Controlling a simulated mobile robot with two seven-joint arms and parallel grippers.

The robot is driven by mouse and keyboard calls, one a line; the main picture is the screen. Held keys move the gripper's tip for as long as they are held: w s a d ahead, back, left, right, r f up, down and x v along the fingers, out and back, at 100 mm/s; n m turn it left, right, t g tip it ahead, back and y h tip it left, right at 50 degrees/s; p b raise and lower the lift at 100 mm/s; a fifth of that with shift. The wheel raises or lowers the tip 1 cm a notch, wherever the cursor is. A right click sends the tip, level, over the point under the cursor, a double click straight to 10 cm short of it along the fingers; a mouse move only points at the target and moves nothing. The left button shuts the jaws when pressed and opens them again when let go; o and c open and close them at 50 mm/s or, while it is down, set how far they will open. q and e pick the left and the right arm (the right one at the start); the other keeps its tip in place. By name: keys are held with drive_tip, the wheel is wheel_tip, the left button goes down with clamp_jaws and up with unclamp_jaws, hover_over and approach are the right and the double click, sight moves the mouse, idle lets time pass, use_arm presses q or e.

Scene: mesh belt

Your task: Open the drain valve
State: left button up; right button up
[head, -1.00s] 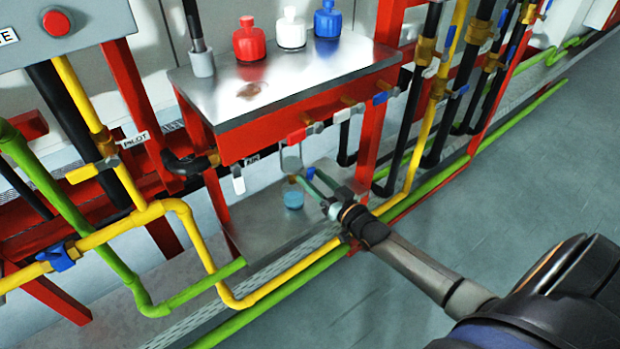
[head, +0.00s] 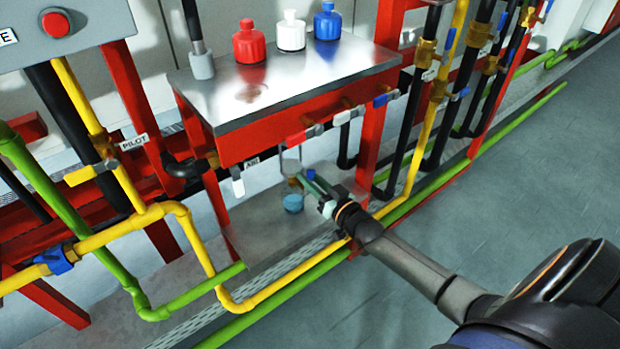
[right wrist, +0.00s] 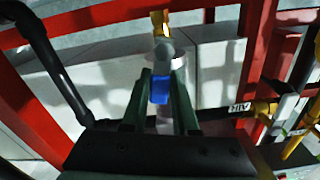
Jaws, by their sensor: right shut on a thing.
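A small valve with a blue handle (head: 311,174) hangs under the red-framed bench, below a clear vessel (head: 290,158). I take it to be the drain valve. My right gripper (head: 306,183) reaches in from the right at this valve, its green fingers close together. In the right wrist view the blue handle (right wrist: 160,88) lies between the two fingers (right wrist: 161,92), and the gripper is shut on it. The fingers hide part of the valve in the head view. My left gripper is not in view.
Red, white and blue bottles (head: 292,30) stand on the metal bench top (head: 235,95). Red, white and blue valve handles line its front edge. Yellow pipes (head: 200,250) and green pipes (head: 240,325) run low in front. Open floor (head: 500,200) lies to the right.

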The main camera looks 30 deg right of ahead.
clamp_jaws()
drive_tip(key=shift+a+r+n+p, duration=0.2)
drive_tip(key=shift+a+n+p, duration=0.05)
drive_tip(key=shift+n+p, duration=0.4)
drive_tip(key=shift+a+f+n, duration=0.15)
drive_tip(key=shift+a+n, duration=0.1)
drive_tip(key=shift+n, duration=0.7)
drive_tip(key=o, duration=0.9)
unclamp_jaws()
drive_tip(key=shift+c, duration=0.2)
drive_tip(key=shift+s, duration=0.1)
